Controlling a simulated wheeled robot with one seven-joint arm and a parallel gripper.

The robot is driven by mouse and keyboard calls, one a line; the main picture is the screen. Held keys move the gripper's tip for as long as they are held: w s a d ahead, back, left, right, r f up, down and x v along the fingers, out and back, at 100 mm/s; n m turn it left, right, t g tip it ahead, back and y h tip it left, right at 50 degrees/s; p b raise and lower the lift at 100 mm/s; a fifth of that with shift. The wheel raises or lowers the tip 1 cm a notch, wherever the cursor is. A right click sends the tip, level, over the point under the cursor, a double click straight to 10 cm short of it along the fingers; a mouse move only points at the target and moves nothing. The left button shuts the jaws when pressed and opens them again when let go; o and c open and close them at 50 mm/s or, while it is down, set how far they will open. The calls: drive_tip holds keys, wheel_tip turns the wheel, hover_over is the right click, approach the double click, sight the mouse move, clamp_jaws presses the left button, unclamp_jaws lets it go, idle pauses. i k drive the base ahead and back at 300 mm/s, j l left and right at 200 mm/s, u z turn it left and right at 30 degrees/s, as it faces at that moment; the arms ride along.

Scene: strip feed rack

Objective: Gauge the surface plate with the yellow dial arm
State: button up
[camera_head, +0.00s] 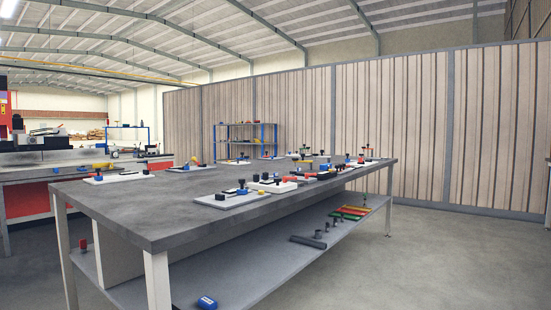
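Several flat pale plates carrying small coloured fittings lie on the long grey workbench (150,207). One pale plate (237,203) with black and blue parts is near the front edge. A thicker white block (273,187) sits just behind it. Another pale plate (118,178) is at the far left. A small yellow piece (302,162) shows among the fittings toward the back right. I cannot tell at this size which plate is the surface plate or whether that yellow piece is the dial arm. My gripper is not in view.
The bench's lower shelf holds a blue object (207,302), a dark T-shaped tool (309,241) and coloured bars (350,212). A second bench (60,172) stands at left. A blue-framed rack (245,141) is behind. The floor (440,265) at right is clear.

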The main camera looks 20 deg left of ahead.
sight(295, 160)
drive_tip(key=i+j+u, duration=0.1)
drive_tip(key=i+j, duration=0.3)
drive_tip(key=i+j+u, duration=0.1)
drive_tip(key=i+j, duration=0.25)
drive_tip(key=i+j+u, duration=0.1)
drive_tip(key=i+j, duration=0.2)
drive_tip(key=i, duration=0.25)
drive_tip(key=i+j+u, duration=0.1)
drive_tip(key=i+j, duration=0.2)
drive_tip(key=i, duration=0.15)
drive_tip(key=l+u, duration=0.1)
drive_tip(key=u, duration=0.25)
drive_tip(key=i+l+u, duration=0.1)
drive_tip(key=u, duration=0.3)
drive_tip(key=l+u, duration=0.2)
drive_tip(key=u, duration=0.15)
drive_tip(key=i, duration=0.05)
